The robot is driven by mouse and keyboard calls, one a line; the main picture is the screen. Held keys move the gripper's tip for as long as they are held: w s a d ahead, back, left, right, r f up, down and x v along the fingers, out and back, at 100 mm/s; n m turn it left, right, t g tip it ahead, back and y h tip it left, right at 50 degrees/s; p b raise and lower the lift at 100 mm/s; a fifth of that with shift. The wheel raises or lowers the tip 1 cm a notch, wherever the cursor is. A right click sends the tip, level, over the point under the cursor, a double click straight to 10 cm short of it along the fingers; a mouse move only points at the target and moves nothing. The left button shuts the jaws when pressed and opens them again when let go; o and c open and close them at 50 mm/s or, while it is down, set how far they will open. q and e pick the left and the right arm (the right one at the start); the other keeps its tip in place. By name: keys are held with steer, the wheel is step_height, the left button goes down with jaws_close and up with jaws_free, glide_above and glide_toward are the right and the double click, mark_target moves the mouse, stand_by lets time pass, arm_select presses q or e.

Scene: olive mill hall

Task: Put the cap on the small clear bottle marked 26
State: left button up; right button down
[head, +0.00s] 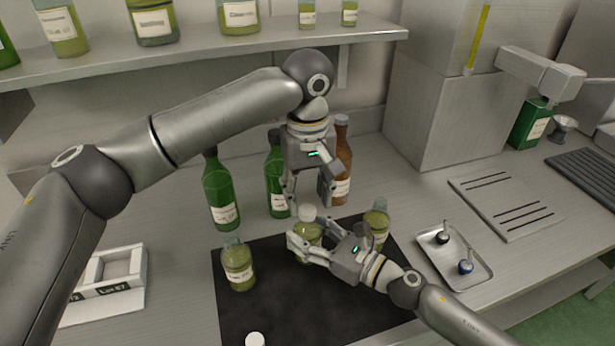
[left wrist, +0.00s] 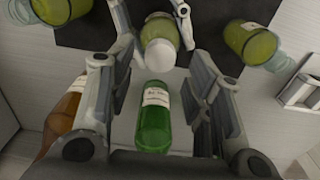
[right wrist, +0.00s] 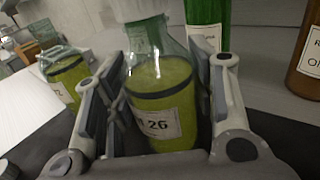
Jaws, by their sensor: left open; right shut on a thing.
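The small clear bottle marked 26 (right wrist: 160,105) holds yellow-green oil and stands upright between the fingers of my right gripper (head: 306,250), which is shut on it. In the head view the bottle (head: 308,230) is over the dark mat. A white cap (head: 307,213) sits on its mouth; whether it is fully seated I cannot tell. The cap also shows in the left wrist view (left wrist: 159,53). My left gripper (head: 308,200) is open, pointing down just above the cap, with nothing between its fingers. Another white cap (head: 255,339) lies at the mat's front edge.
Similar small bottles stand left (head: 238,265) and right (head: 377,225) on the dark mat (head: 260,310). Green bottles (head: 220,195) and a brown bottle (head: 342,165) stand behind. A metal tray (head: 455,255) is at right, a white rack (head: 105,285) at left. A shelf (head: 200,54) overhangs the back.

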mark_target(307, 209)
arm_select(q)
steer(key=shift+f, duration=1.7)
